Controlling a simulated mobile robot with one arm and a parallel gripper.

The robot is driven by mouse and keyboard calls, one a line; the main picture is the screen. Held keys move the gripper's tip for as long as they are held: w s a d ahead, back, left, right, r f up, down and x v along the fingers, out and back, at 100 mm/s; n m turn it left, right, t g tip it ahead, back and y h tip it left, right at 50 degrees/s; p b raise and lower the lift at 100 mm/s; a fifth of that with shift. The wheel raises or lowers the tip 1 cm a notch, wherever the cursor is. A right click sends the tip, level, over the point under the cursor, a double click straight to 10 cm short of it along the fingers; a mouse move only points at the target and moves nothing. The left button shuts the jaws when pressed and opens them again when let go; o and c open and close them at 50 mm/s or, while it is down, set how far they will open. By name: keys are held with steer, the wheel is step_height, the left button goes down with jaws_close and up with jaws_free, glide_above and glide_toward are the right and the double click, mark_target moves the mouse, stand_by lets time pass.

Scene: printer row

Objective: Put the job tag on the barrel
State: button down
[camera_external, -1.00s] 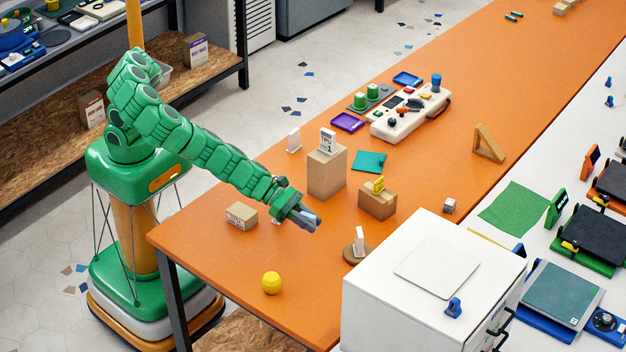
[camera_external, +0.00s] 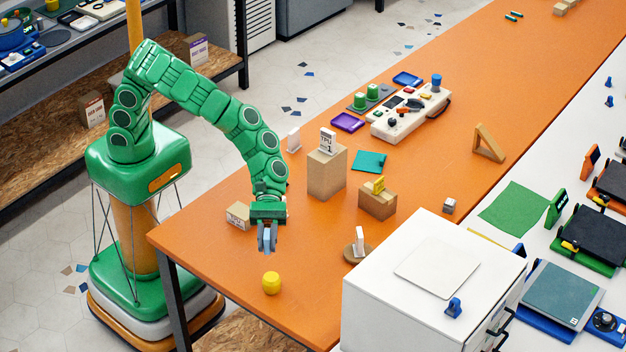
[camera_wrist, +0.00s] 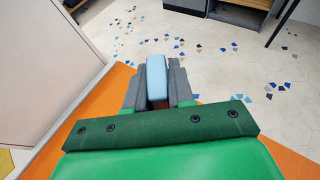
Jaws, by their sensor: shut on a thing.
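The barrel (camera_external: 271,283) is small and yellow and stands on the orange table near its front edge. My gripper (camera_external: 267,246) is a little behind it in the external view, fingers pointing down, apart from it. It is shut on a light blue block (camera_wrist: 156,78), which sits between the grey fingers in the wrist view. I cannot read any marking on this block, so I cannot tell for sure that it is the job tag. The barrel does not show in the wrist view.
A cardboard box (camera_external: 238,216) lies left of my gripper. A taller box (camera_external: 327,176) with a white TPU sign and a box with a yellow tag (camera_external: 377,204) stand behind, to the right. A white card on a round base (camera_external: 355,253) stands beside the white printer (camera_external: 420,300).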

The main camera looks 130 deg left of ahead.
steer(key=s+a+r+m+g+h, duration=0.2)
steer(key=s+r+m+g+h, duration=0.15)
steer(key=s+m+g, duration=0.75)
steer(key=n+t, duration=0.2)
steer(key=n, duration=0.1)
glide_above(270, 278)
steer(key=shift+y, duration=0.25)
steer(key=shift+s+f, duration=0.15)
steer(key=shift+f, duration=4.75)
steer(key=shift+a+f, duration=0.1)
steer(key=shift+f, duration=1.45)
steer(key=shift+f, duration=0.1)
steer(key=c, duration=1)
jaws_free()
